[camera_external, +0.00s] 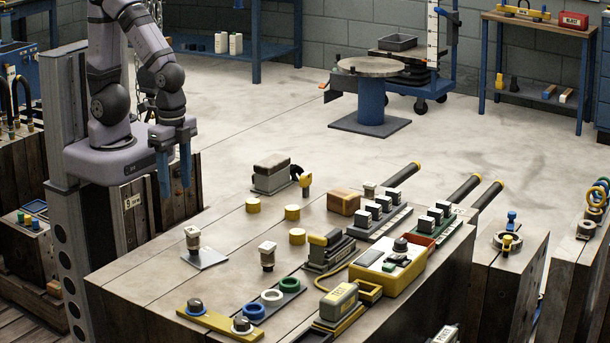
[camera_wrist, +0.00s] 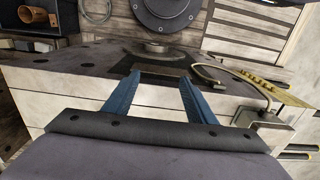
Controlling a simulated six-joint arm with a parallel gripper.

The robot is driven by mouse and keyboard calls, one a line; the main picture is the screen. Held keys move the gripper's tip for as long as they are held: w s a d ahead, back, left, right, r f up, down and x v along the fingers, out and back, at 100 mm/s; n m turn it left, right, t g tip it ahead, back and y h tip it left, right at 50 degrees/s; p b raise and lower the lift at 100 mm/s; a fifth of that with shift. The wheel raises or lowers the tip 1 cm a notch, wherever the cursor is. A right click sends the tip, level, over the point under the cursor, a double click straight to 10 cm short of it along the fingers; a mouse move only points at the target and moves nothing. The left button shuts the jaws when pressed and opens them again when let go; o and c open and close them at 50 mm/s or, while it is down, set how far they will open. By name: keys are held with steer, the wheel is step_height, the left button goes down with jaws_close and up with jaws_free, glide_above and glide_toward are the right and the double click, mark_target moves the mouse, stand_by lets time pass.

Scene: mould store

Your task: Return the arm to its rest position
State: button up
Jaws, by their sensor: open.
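My gripper (camera_external: 174,172) hangs at the left in the external view, near my base, with its two blue fingers pointing down. It is beside the far left part of the workbench top (camera_external: 150,277) and above it. In the wrist view my gripper (camera_wrist: 160,92) shows its two blue fingers spread apart with nothing between them. My arm is folded above its base, with the upper links cut off by the top of the picture.
The bench holds yellow discs (camera_external: 292,212), a wooden block (camera_external: 343,202), a yellow tester (camera_external: 388,267) and coloured rings (camera_external: 272,297). A post with a light top (camera_external: 193,238) stands nearest my gripper. A round stand (camera_external: 370,95) and open floor lie beyond.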

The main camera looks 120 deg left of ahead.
step_height(320, 180, up, 10)
steer(key=p, duration=0.8)
steer(key=shift+r+p, duration=0.25)
steer(key=shift+p, duration=0.05)
steer(key=o, duration=1.2)
steer(key=shift+o, duration=0.3)
steer(key=shift+d+r, duration=0.2)
steer(key=s+d+m+g+y+p, duration=0.1)
steer(key=s+d+m+g+p, duration=0.25)
steer(key=d+p, duration=0.3)
steer(key=w+d+f+m+t+y+p, duration=0.1)
steer(key=w+d+f+m+y+p, duration=0.15)
steer(key=w+d+m+p, duration=0.55)
steer(key=w+d+r+m+t+b, duration=0.1)
steer(key=w+d+r+m, duration=0.1)
steer(key=w, duration=0.4)
steer(key=w+d+r+m+t+y+b, duration=0.1)
steer(key=w+d+r+m+b, duration=0.1)
steer(key=w+d+m, duration=0.2)
steer(key=shift+w+d+r, duration=0.4)
steer(key=shift+w+d, duration=0.05)
steer(key=shift+w, duration=0.8)
